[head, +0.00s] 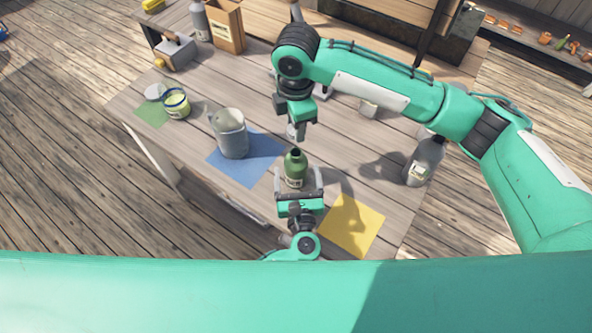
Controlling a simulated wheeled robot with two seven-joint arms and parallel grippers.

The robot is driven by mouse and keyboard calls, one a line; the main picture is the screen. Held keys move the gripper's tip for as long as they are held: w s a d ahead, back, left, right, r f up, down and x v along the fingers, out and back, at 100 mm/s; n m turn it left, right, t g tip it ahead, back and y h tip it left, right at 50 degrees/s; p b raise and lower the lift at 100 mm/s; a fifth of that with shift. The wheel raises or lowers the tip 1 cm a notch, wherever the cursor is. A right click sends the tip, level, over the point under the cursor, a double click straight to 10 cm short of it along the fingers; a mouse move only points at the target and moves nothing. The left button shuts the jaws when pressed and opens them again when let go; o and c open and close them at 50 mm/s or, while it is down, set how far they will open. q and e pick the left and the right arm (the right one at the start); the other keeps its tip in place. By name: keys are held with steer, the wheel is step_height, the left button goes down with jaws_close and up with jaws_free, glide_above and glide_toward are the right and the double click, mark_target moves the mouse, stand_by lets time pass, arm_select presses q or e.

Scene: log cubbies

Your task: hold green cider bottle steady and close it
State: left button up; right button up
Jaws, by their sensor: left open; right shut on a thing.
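The green cider bottle (295,167) stands upright on the wooden table, with a dark neck opening and a pale label low on its side. My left gripper (298,182) is open, with one finger on each side of the bottle; I cannot tell whether they touch it. My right gripper (297,132) points down just above and behind the bottle, apart from it. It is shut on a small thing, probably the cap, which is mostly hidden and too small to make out.
A grey metal pitcher (231,134) stands on a blue mat (243,174) left of the bottle. A yellow mat (352,226) lies right of my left gripper. A grey bottle (424,160) stands farther right. A yellow-green jar (176,104) and cardboard box (226,27) are at the left.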

arm_select(q)
steer(key=w, duration=0.5)
steer(key=shift+w+a, duration=0.2)
steer(key=shift+w, duration=0.2)
steer(key=c, duration=1.4)
steer(key=shift+c, duration=0.4)
arm_select(e)
glide_above(296, 155)
steer(key=shift+f, duration=2.5)
steer(key=shift+f, duration=0.85)
steer(key=shift+f, duration=0.55)
